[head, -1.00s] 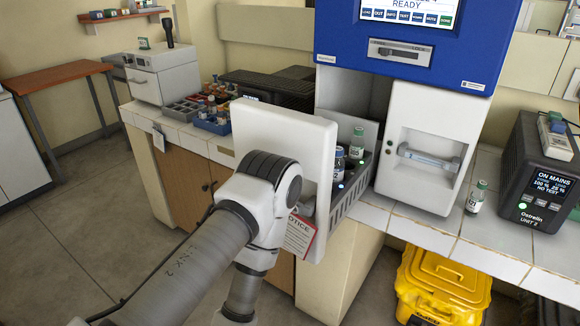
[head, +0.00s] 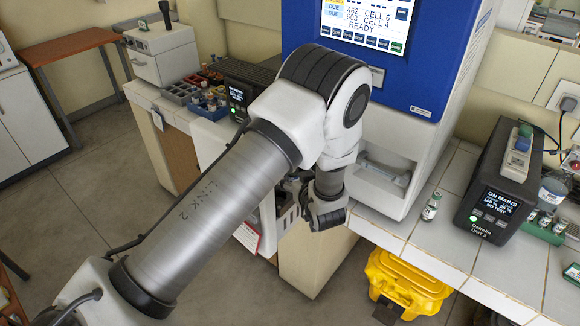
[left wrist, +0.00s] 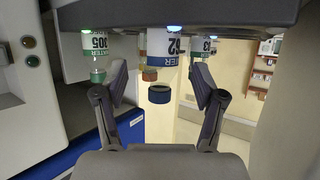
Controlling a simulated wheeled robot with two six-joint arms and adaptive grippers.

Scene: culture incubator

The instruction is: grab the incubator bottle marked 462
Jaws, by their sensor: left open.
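The left wrist view looks upside down, with several bottles pointing down from a dark tray (left wrist: 190,14). A bottle whose blue label shows "62" (left wrist: 163,46), its first digit not readable, stands between the fingers, its dark blue cap (left wrist: 160,95) towards me. My left gripper (left wrist: 160,82) is open around it, with gaps on both sides. A green-labelled bottle marked 305 (left wrist: 97,45) is beside the left finger, and one ending in "03" (left wrist: 201,46) is behind the right finger.
The blue incubator (head: 400,92) has a screen (head: 366,22) listing 462 CELL 6 and 603 CELL 4. A lone bottle (head: 432,206) stands on the tiled counter (head: 400,232) near a black power unit (head: 495,190). A yellow case (head: 405,282) is below.

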